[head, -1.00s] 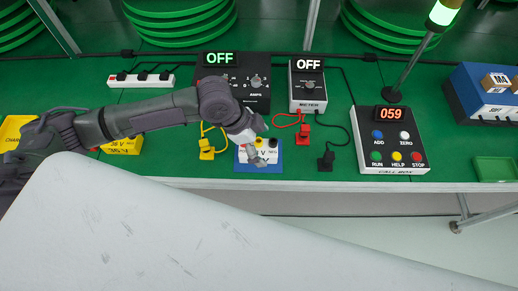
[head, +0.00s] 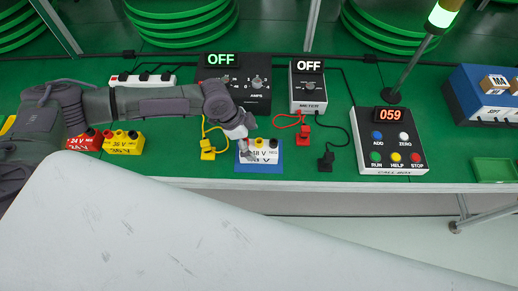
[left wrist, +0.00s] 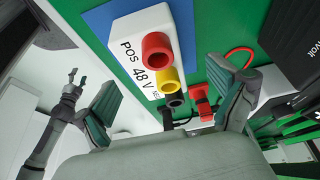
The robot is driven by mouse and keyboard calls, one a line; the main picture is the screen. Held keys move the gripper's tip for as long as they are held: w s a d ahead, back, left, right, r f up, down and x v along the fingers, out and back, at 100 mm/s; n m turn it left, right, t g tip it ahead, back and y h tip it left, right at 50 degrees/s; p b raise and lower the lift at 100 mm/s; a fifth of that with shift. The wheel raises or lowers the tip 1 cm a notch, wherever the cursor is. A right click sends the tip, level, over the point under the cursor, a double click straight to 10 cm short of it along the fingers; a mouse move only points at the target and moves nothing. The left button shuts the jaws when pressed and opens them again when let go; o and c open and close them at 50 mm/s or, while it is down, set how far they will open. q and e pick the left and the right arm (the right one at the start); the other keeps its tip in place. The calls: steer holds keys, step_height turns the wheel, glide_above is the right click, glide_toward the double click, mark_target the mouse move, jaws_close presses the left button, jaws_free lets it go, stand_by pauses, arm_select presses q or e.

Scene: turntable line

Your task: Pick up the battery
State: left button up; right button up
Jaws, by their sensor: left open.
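The battery is a white block marked 48 V (head: 265,157), lying on a blue mat (head: 275,169) near the bench's front edge. In the left wrist view the battery (left wrist: 142,52) shows red, yellow and black terminals. My left gripper (head: 244,150) is at the battery's left end in the head view and partly covers it. In the left wrist view my left gripper (left wrist: 172,88) has its fingers wide apart, with nothing between the pads.
Red 24 V (head: 84,142) and yellow 36 V (head: 123,142) batteries stand left. A yellow plug (head: 208,151), red plug (head: 305,135) and black plug (head: 326,162) lie near the mat. A call box (head: 391,142) stands right; a meter (head: 307,85) is behind.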

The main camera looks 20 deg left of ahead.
mark_target(256, 146)
arm_select(q)
steer(key=x, duration=0.1)
steer(key=p+x, duration=0.1)
steer(key=x, duration=0.3)
steer(key=shift+s+d, duration=0.15)
steer(key=shift+s, duration=0.05)
steer(key=c, duration=1.7)
steer(key=shift+r, duration=0.1)
jaws_close()
